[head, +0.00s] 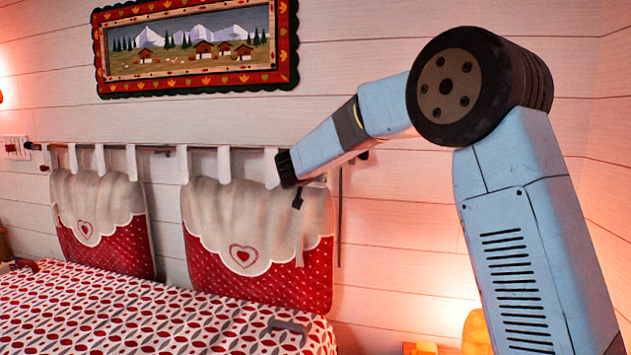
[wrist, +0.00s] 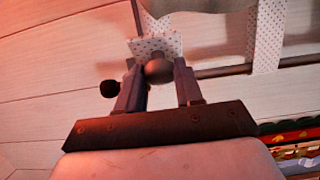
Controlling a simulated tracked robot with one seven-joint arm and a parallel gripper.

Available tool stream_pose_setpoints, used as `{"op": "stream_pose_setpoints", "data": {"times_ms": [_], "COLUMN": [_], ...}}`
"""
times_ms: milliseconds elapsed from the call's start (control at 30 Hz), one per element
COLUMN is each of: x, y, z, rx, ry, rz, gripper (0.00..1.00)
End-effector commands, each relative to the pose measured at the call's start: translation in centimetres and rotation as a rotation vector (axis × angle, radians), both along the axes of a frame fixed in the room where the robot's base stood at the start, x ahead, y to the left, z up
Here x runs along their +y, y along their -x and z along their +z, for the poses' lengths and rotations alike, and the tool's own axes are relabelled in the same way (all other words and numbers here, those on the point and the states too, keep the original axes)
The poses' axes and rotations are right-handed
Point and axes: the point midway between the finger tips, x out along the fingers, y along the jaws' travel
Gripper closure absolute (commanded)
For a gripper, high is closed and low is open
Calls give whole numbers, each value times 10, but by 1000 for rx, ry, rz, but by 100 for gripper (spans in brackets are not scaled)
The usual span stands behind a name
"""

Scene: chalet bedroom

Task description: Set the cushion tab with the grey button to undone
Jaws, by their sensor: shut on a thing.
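In the wrist view the grey button (wrist: 159,71) sits between my two fingers, against the white dotted cushion tab (wrist: 152,46). My gripper (wrist: 157,70) is shut on this tab at its button end, close to the rod (wrist: 225,70). In the head view the red and white cushion (head: 215,245) with a heart hangs by white tabs from the rod. My arm's end is at its upper right corner. It hides the right tab and the button there. Whether the tab is fastened cannot be told.
A second heart cushion (head: 122,250) hangs to the left. A patterned bed (head: 150,315) lies below, with a grey object (head: 287,326) near its right edge. A framed mountain picture (head: 195,45) hangs above. A dark round knob (wrist: 109,88) is beside my left finger in the wrist view.

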Motion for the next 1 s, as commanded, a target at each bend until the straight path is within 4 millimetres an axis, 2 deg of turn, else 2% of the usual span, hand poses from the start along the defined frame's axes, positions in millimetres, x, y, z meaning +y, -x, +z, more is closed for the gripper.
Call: {"op": "stream_pose_setpoints", "data": {"times_ms": [33,500,1000], "x": [-1,-5,-8], "y": [1,9,4], "z": [13,65,89], "rx": [-13,-16,-16], "ry": [-3,-1,1], "rz": [-2,-11,-15], "gripper": [100,100,100]}}
